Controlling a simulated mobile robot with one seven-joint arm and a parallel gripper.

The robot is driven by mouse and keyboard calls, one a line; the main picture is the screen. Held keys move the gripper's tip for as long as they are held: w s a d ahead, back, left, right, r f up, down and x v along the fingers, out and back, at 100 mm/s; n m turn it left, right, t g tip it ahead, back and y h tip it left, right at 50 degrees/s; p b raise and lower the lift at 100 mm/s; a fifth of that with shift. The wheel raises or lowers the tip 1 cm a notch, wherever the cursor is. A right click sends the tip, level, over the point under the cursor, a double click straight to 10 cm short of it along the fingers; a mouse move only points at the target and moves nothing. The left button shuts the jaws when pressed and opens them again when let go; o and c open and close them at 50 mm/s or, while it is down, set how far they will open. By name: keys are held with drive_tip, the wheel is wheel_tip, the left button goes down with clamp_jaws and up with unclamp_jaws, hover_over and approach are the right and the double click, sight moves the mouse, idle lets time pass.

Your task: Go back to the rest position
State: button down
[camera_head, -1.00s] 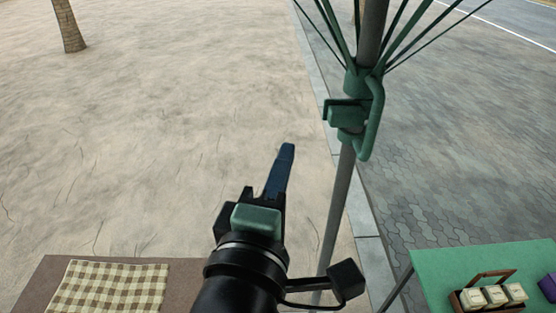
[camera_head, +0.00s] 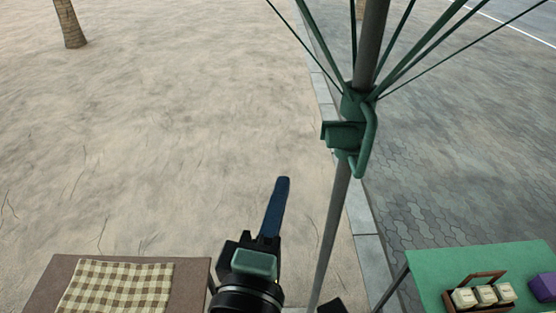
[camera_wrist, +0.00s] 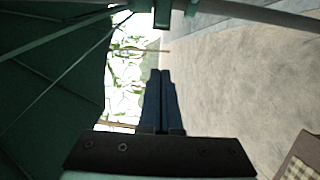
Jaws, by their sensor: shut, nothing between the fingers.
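My gripper (camera_head: 283,180) is at the lower middle of the head view, held up in the air with its dark blue fingers pointing away over the sandy ground. In the wrist view my gripper (camera_wrist: 160,72) shows its two blue fingers side by side, closed together with nothing between them. No object is in its grip. The lower part of my arm is cut off by the bottom edge of the head view.
A grey umbrella pole (camera_head: 336,215) with a green crank housing (camera_head: 345,135) stands right of my gripper. A brown table (camera_head: 190,285) with a checked cloth (camera_head: 115,288) is lower left. A green table (camera_head: 480,263) at right bears a wooden carrier of jars (camera_head: 484,296) and a purple box (camera_head: 543,287).

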drive_tip(key=s+r+m+t+y+b, duration=0.2)
drive_tip(key=r+m+t+b, duration=0.3)
drive_tip(key=r, duration=0.6)
drive_tip(key=s+a+r+m+t+y+b, duration=0.1)
drive_tip(key=r+m+t+b, duration=0.4)
drive_tip(key=r+m, duration=0.5)
drive_tip(key=shift+s+r+y+b, duration=0.45)
drive_tip(key=shift+s+y+b, duration=0.1)
drive_tip(key=shift+s+y, duration=0.15)
